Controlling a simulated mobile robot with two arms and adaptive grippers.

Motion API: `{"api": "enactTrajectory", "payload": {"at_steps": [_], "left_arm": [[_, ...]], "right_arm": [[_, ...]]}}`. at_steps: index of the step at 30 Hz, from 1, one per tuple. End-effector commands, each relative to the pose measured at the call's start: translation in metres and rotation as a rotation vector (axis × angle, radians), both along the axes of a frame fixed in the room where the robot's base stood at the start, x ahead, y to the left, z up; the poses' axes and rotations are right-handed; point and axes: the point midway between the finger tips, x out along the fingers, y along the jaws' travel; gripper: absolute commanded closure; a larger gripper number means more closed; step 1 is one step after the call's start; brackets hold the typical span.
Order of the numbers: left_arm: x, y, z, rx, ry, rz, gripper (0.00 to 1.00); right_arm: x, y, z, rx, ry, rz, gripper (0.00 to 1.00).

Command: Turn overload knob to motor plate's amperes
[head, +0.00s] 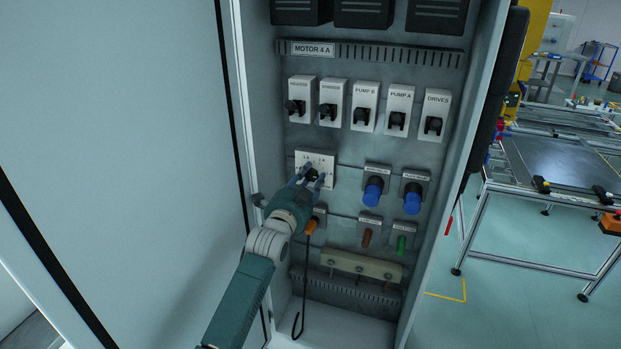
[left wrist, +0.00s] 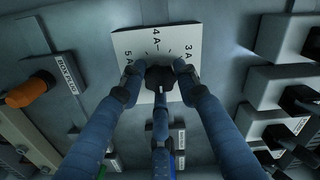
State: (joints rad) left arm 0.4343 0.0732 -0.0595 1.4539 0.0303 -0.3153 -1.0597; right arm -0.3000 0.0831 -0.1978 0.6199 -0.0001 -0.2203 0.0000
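The motor plate (head: 313,49) at the top of the cabinet reads "MOTOR 4 A". Below the row of switches is a white dial plate (head: 328,160) with the black overload knob (head: 312,175) on it. In the left wrist view the dial plate (left wrist: 202,42) shows the marks 5 A, 4 A and 3 A, and the dark knob (left wrist: 159,76) sits between my fingertips. My left gripper (left wrist: 158,80) has its blue fingers closed in around the knob, seemingly touching its sides. The fingers hide part of the knob, and I cannot tell where it points. My right gripper is not in view.
Several switches, among them Pump B (head: 364,104), sit above the dial. Two blue knobs (head: 373,190) are to its right, and orange and green ones are below. The open cabinet door (head: 120,130) stands left of my arm. A black hooked rod (head: 301,290) hangs below my gripper.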

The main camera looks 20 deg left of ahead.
Motion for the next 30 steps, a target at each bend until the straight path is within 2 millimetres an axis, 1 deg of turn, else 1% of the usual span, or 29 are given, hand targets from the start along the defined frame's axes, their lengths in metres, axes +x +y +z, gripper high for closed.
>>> {"api": "enactTrajectory", "payload": {"at_steps": [1, 2, 23, 30], "left_arm": [[0.0, -0.001, 0.001, 0.0, -0.002, -0.001, 0.91], [0.0, -0.001, 0.0011, 0.0, -0.002, -0.001, 0.95], [0.0, -0.0021, 0.0028, -0.065, -0.002, -0.004, 0.96], [0.0001, -0.0025, 0.0042, -0.152, -0.001, -0.005, 0.96]], "right_arm": [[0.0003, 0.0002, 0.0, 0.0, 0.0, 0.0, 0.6], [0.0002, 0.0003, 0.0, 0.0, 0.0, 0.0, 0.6], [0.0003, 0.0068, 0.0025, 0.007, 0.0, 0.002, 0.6], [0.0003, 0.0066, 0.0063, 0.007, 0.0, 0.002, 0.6]]}}
